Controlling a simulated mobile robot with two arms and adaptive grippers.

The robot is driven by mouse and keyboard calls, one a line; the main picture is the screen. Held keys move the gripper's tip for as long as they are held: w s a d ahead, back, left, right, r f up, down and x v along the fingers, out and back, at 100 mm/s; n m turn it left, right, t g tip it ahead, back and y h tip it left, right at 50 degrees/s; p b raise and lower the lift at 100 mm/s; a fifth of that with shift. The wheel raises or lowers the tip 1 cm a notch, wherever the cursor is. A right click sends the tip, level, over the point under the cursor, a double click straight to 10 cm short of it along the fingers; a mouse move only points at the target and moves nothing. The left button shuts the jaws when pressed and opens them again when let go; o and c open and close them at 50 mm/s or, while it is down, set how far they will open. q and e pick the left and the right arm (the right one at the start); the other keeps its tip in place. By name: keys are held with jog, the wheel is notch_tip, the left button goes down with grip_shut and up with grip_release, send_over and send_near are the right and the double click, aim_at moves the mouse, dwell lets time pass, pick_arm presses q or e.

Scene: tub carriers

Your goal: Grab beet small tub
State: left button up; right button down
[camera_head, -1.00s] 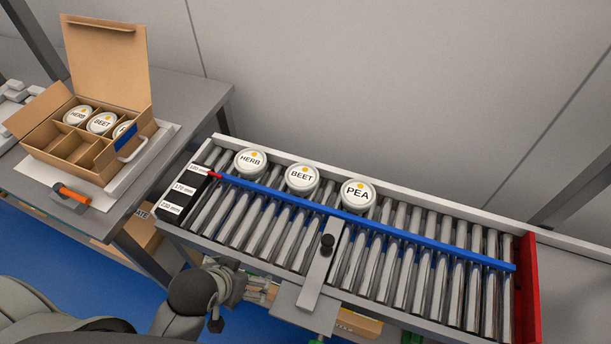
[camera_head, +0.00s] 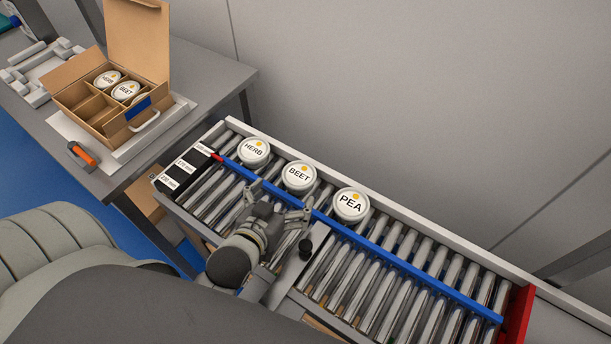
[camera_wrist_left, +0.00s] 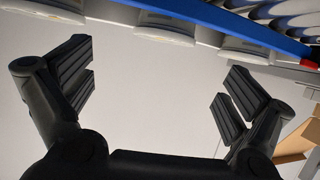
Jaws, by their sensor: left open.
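The small BEET tub (camera_head: 299,176), white with a round labelled lid, stands on the conveyor rollers between the HERB tub (camera_head: 254,152) and the PEA tub (camera_head: 350,204). My left gripper (camera_head: 283,196) is open and empty, just in front of the BEET tub on the near side of the blue bar. In the left wrist view, the sides of three white tubs show along the top edge; the middle one (camera_wrist_left: 165,35) appears to be BEET. The open fingers (camera_wrist_left: 157,88) are apart from it. My right gripper is not in view.
The blue guide bar (camera_head: 400,262) runs along the rollers in front of the tubs. An open cardboard carrier (camera_head: 75,93) on the left table holds tubs, including another BEET. A red end plate (camera_head: 517,312) closes the right end.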

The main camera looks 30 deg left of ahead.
aim_at(298, 176)
pick_arm(q)
jog(key=x, duration=0.3)
jog(key=shift+w+a+f, duration=0.1)
jog(key=shift+w, duration=0.15)
jog(key=shift+w+f+p, duration=0.25)
jog(key=shift+w+p, duration=0.05)
jog(key=shift+w, duration=0.3)
jog(key=x, duration=0.3)
jog(key=shift+a+f+p, duration=0.2)
jog(key=shift+a+p, duration=0.1)
jog(key=shift+w+f, duration=0.3)
jog(key=shift+w, duration=0.25)
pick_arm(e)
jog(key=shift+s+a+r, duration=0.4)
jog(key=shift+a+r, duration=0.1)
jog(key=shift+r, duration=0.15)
pick_arm(q)
jog(key=c, duration=1)
jog(key=shift+r, duration=0.1)
jog(key=shift+c, duration=0.7)
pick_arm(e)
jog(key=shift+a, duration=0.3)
